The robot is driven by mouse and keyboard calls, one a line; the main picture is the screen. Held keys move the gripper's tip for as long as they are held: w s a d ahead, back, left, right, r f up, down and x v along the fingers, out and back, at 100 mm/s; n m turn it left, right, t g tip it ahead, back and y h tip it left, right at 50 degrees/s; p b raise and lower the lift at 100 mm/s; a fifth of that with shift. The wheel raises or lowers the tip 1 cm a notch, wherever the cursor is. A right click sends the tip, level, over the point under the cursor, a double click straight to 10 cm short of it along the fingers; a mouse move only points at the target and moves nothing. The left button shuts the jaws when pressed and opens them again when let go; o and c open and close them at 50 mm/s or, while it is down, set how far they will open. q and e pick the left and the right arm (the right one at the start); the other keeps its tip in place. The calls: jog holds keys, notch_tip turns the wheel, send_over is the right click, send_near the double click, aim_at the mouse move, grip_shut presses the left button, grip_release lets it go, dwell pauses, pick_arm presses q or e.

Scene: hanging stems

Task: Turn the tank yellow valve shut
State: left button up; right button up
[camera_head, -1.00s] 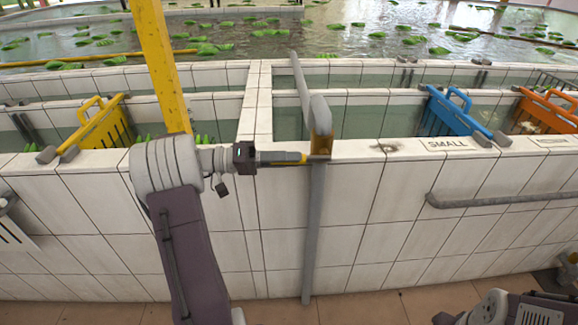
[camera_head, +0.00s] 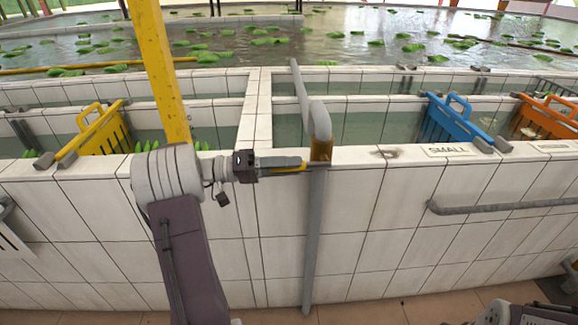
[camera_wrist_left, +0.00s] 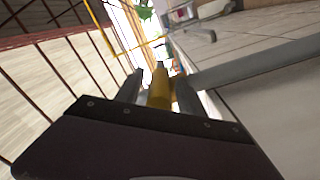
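The yellow valve (camera_head: 321,150) sits on a grey pipe (camera_head: 318,115) that bends over the tank's tiled wall and runs down its front. My left gripper (camera_head: 304,166) is at the wall's top edge, just left of the pipe. A yellow bar, likely the valve's handle, lies along its fingers. In the left wrist view the yellow handle (camera_wrist_left: 160,90) is between the two grey fingers (camera_wrist_left: 158,88), which sit close on both sides of it. The handle's far end is hard to make out. My right gripper is out of view.
A yellow slotted gate (camera_head: 94,130) stands left, a blue gate (camera_head: 450,118) and an orange gate (camera_head: 548,116) right. A "SMALL" label (camera_head: 448,150) lies on the wall top. A grey rail (camera_head: 500,207) runs along the wall's right front. A yellow post (camera_head: 160,70) rises behind my left arm.

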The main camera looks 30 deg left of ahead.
pick_arm(q)
jog(key=v, duration=0.9)
jog(key=shift+p, duration=0.3)
jog(key=shift+a, duration=0.1)
